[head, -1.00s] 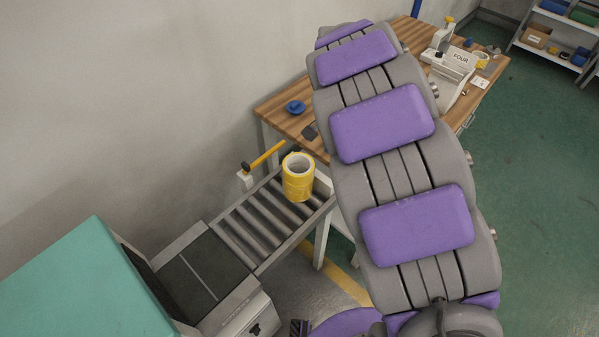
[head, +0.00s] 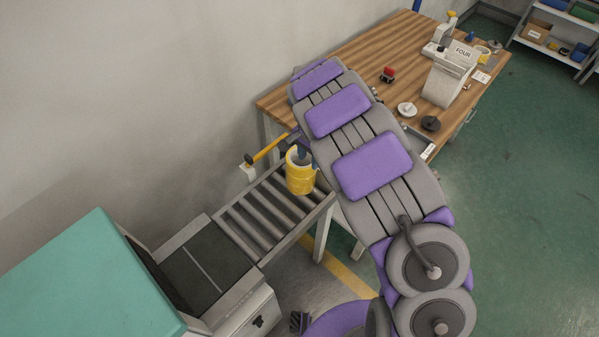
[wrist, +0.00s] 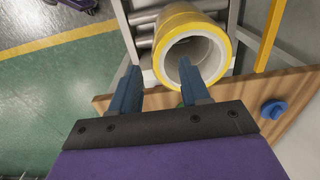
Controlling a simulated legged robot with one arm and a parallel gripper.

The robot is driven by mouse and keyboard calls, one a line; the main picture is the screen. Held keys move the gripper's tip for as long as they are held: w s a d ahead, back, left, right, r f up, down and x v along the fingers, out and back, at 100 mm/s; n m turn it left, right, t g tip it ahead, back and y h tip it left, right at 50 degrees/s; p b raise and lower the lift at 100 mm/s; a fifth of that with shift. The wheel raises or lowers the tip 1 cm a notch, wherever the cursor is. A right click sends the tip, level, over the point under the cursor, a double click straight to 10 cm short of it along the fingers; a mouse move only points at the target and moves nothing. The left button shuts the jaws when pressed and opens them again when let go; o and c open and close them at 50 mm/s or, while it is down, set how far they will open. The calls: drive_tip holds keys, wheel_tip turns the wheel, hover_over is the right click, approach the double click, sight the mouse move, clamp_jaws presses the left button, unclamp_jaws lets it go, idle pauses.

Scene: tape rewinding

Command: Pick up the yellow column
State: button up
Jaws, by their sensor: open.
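The yellow column (head: 299,180), a hollow cylinder with a pale inner wall, stands upright on the roller conveyor near the table end. In the wrist view its open top (wrist: 190,55) faces the camera. My gripper (wrist: 158,68) is open with two blue fingers and holds nothing. The right finger overlaps the column's hollow and the left finger lies outside the rim. In the head view a blue fingertip shows at the column's opening; the rest of my gripper is hidden behind my arm. I cannot tell whether the fingers touch the column.
The roller conveyor (head: 262,222) runs from a teal-topped machine (head: 85,285) to the wooden table (head: 375,50). A yellow bar (head: 268,150) stands beside the column. A blue knob-like object (wrist: 274,109) is on the table. The "FOUR" device (head: 449,75) stands farther right.

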sight(311, 172)
wheel_tip(311, 172, down, 3)
drive_tip(key=shift+r, duration=0.1)
drive_tip(key=shift+d+f+b, duration=0.4)
drive_tip(key=shift+d+f, duration=0.15)
drive_tip(key=shift+f, duration=0.25)
drive_tip(key=f, duration=0.2)
drive_tip(key=f+b, duration=0.1)
drive_tip(key=f, duration=0.1)
drive_tip(key=shift+w+a, duration=0.2)
drive_tip(key=shift+a, duration=0.1)
drive_tip(key=shift+d, duration=0.3)
drive_tip(key=c, duration=0.6)
drive_tip(key=shift+a, duration=0.15)
clamp_jaws()
